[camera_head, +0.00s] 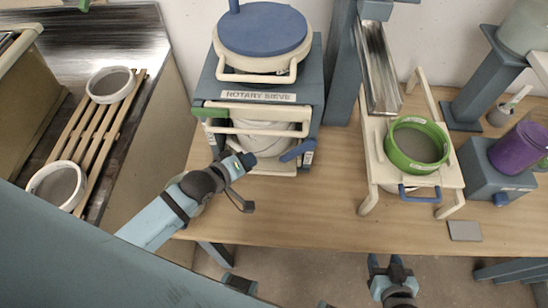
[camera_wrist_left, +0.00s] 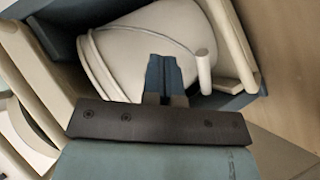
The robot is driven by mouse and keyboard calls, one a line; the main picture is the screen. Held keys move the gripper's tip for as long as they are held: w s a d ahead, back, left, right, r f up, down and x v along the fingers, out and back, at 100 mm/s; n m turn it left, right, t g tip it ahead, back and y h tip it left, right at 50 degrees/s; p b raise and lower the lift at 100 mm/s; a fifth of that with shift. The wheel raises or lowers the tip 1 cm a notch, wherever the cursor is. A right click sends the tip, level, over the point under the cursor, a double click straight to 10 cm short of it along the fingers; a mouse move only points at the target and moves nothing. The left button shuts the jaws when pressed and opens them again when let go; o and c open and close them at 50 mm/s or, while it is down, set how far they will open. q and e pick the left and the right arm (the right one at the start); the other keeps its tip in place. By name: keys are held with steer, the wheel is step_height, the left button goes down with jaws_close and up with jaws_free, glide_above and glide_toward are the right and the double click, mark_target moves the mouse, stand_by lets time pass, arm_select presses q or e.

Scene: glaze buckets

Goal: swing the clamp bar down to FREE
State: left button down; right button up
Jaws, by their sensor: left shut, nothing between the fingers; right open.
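The rotary sieve (camera_head: 258,96) is a blue-grey stand with a round blue lid on top and a name label. A cream bar (camera_head: 250,130), which looks like the clamp bar, runs across its front below the label. A green piece (camera_head: 208,112) is at the left end and a blue handle (camera_head: 298,150) at the lower right. A cream bucket (camera_head: 270,143) sits behind the bar. My left gripper (camera_head: 247,160) is shut and empty in front of the bucket. In the left wrist view its fingers (camera_wrist_left: 164,76) overlap the bucket (camera_wrist_left: 130,55); contact cannot be told. My right gripper (camera_head: 390,265) is open below the table edge.
A cream stand (camera_head: 455,180) with a green-rimmed sieve (camera_head: 417,145) is to the right. A purple container (camera_head: 518,150) is farther right. Two white-rimmed bowls (camera_head: 110,85) sit on a slatted rack at left. The table's front middle is clear.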

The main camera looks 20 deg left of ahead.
mark_target(280, 160)
arm_select(q)
steer(key=w+d+f, duration=0.2)
steer(key=w, duration=0.1)
steer(key=w+d+f, duration=0.2)
steer(key=d+f, duration=0.1)
steer(key=shift+w+p, duration=0.4)
steer(key=shift+d, duration=0.1)
steer(key=shift+w+d+f, duration=0.15)
steer(key=shift+d+f, duration=0.3)
steer(key=shift+f, duration=0.25)
steer(key=shift+r, duration=0.1)
